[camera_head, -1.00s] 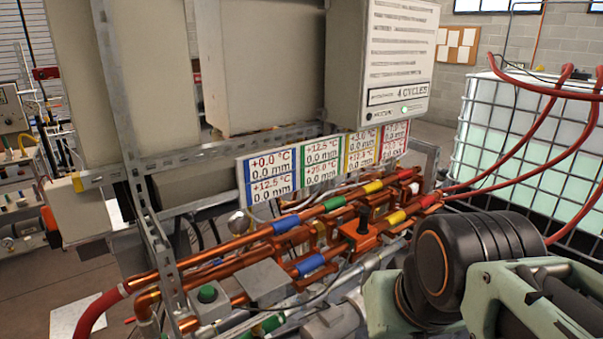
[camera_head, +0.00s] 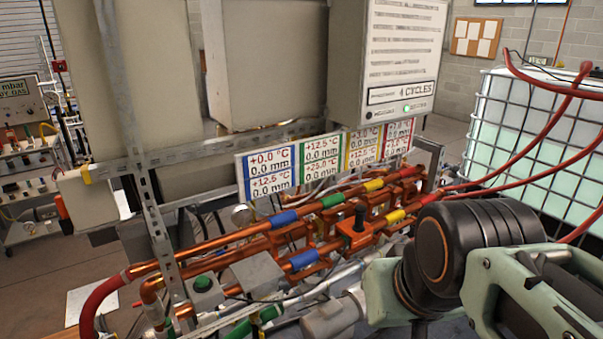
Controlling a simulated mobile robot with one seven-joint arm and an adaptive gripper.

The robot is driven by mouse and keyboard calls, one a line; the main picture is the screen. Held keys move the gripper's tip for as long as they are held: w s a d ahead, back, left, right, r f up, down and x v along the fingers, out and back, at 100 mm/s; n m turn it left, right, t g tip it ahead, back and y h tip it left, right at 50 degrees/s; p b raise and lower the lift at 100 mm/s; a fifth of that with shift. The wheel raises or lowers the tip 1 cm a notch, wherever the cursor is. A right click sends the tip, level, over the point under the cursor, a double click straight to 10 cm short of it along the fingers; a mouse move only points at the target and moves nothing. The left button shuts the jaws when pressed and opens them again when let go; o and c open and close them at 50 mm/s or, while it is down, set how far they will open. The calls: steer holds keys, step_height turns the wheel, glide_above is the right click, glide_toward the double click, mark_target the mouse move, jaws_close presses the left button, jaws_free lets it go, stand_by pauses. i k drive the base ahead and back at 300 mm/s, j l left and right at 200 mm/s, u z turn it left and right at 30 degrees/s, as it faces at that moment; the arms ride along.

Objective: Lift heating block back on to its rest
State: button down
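Copper pipes (camera_head: 225,243) with blue, green, yellow and red bands run across the rig in the head view. An orange-copper block (camera_head: 356,236) with a black knob on top sits among them. A grey box (camera_head: 256,276) and a small box with a green button (camera_head: 203,284) sit at the front left of the pipes. I cannot tell which part is the heating block, or see its rest. My arm's black joint and pale green links fill the lower right and hide part of the rig. My gripper is not in view.
A label board (camera_head: 320,160) with temperatures hangs above the pipes, under large beige heater housings (camera_head: 272,62). A metal frame post (camera_head: 155,225) stands at the left. A caged white tank (camera_head: 525,140) with red hoses (camera_head: 515,170) is at the right.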

mark_target(359, 232)
steer(key=i+l, duration=0.1)
steer(key=i, duration=0.45)
steer(key=i+l, duration=0.15)
steer(key=i, duration=0.45)
